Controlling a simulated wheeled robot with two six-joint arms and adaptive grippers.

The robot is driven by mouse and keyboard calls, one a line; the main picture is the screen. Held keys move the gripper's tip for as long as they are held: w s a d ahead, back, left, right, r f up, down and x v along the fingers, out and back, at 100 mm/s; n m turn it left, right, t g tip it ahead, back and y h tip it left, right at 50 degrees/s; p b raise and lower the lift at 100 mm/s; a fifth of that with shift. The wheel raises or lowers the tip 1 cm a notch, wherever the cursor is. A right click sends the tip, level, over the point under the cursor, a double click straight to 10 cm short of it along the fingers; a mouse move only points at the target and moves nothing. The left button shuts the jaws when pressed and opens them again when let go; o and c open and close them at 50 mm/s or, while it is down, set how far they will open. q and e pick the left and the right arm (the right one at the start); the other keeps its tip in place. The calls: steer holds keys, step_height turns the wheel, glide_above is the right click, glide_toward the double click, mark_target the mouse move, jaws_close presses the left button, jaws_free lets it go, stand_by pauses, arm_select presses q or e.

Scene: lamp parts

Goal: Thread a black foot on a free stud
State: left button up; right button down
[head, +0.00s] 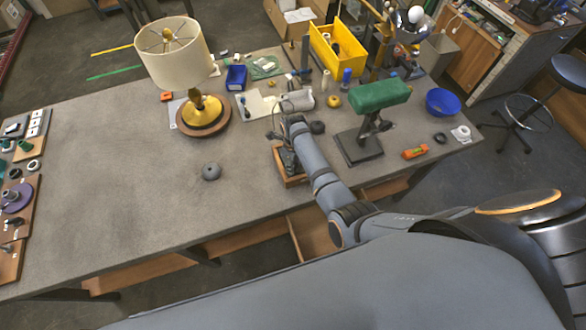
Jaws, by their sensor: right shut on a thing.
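My right gripper (288,160) is at the small wooden tray (296,181) near the table's front edge, pointing down. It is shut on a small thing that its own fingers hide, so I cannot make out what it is. A dark round piece (211,172), perhaps a black foot, lies alone on the open table to the left. Another dark round piece (317,127) lies just right of my wrist. I cannot make out a free stud. My left gripper is out of view.
A lamp with a cream shade (174,52) stands at the back left. A yellow bin (337,50), a blue bowl (442,102) and an orange item (415,152) are on the right part. Boards with parts (16,205) line the left edge. The table's middle left is mostly clear.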

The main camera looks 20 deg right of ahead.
steer(key=shift+s+a+f+m, duration=0.1)
steer(key=shift+s+f+m, duration=0.1)
steer(key=shift+m, duration=0.5)
steer(key=shift+s+f+m, duration=0.15)
steer(key=shift+s+m, duration=0.05)
steer(key=shift+m, duration=0.5)
steer(key=m, duration=0.2)
steer(key=shift+m, duration=0.4)
steer(key=c, duration=1.4)
jaws_free()
steer(key=shift+o, duration=1.2)
steer(key=shift+w, duration=0.25)
